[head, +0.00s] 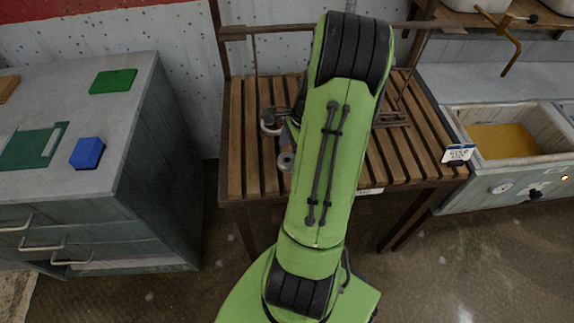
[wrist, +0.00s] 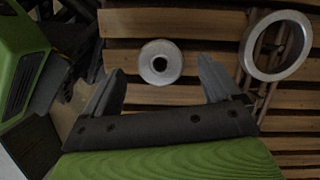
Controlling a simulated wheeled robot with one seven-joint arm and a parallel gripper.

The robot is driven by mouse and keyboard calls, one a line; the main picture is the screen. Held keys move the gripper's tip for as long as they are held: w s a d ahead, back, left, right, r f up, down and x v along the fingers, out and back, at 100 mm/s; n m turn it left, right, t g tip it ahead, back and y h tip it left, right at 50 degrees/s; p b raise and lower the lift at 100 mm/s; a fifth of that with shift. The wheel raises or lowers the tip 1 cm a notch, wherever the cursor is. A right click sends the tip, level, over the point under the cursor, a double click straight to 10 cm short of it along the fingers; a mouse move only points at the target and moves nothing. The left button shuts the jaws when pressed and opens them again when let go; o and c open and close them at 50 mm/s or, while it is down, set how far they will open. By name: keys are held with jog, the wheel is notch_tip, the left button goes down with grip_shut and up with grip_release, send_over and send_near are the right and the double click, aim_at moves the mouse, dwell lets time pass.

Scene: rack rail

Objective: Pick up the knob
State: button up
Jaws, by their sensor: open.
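A round silver-grey piece with a dark centre, which looks like the knob (wrist: 160,75), lies on the wooden slats in the wrist view. It also shows in the head view (head: 286,161), just left of my green arm. My gripper (wrist: 160,66) is open and empty. In the wrist view its two fingers appear on either side of the knob, whose whole round face is visible. I cannot tell the height between fingers and knob. In the head view my arm hides most of the gripper.
A metal ring (wrist: 247,50) lies on the slatted rack (head: 236,150), right of the knob in the wrist view. A grey cabinet (head: 60,185) with a blue block (head: 87,153) stands left. A basin unit (head: 490,196) with a white tag (head: 458,153) stands right.

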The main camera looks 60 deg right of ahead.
jog(key=x, duration=0.2)
jog(key=shift+f, duration=0.3)
jog(key=shift+r, duration=0.1)
jog(key=c, duration=1.2)
jog(key=shift+c, duration=0.2)
jog(key=shift+r, duration=0.15)
